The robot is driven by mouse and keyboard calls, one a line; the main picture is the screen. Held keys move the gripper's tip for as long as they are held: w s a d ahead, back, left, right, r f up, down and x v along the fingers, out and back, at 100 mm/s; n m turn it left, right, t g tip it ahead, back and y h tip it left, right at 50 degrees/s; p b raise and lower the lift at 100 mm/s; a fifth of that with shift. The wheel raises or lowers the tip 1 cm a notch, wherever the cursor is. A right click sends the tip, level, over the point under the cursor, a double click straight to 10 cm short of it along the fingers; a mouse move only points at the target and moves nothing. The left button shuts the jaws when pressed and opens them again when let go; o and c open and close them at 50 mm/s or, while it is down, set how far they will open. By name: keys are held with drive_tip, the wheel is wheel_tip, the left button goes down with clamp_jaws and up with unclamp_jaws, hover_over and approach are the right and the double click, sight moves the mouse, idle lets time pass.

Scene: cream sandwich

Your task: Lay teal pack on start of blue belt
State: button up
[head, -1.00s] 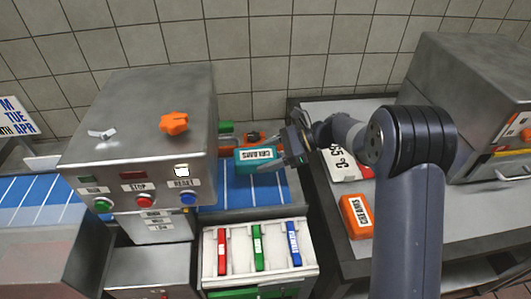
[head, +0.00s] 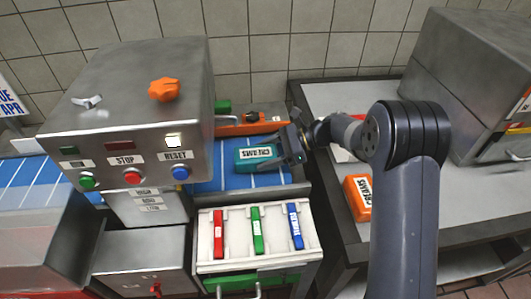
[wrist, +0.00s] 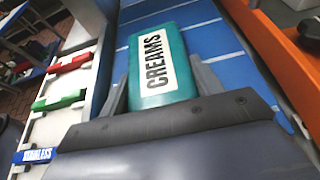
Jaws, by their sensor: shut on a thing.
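The teal pack (head: 256,157), with a white label reading CREAMS, is over the right end of the blue belt (head: 234,181). My gripper (head: 289,154) comes from the right and is shut on the pack's near end. In the wrist view the teal pack (wrist: 160,62) sits between my fingers, label facing up, with the blue belt (wrist: 217,44) beneath and beside it. I cannot tell whether the pack touches the belt.
A steel machine (head: 143,110) with buttons stands left over the belt. An orange bar (head: 243,128) runs behind the belt. In front is a white tray (head: 239,266) with red, green and blue pieces. An orange pack (head: 358,196) lies on the right counter.

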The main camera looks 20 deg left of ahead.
idle(0.3)
drive_tip(key=o, duration=1.1)
drive_tip(key=v, duration=1.1)
drive_tip(key=shift+s, duration=0.1)
drive_tip(key=shift+a, duration=0.15)
drive_tip(key=x, duration=0.9)
drive_tip(key=shift+s+a+f, duration=0.2)
drive_tip(key=shift+a, duration=0.1)
drive_tip(key=r+p, duration=0.3)
drive_tip(key=shift+s+a+r, duration=0.15)
drive_tip(key=shift+a+r, duration=0.2)
drive_tip(key=shift+r+p, duration=0.55)
drive_tip(key=shift+r, duration=0.05)
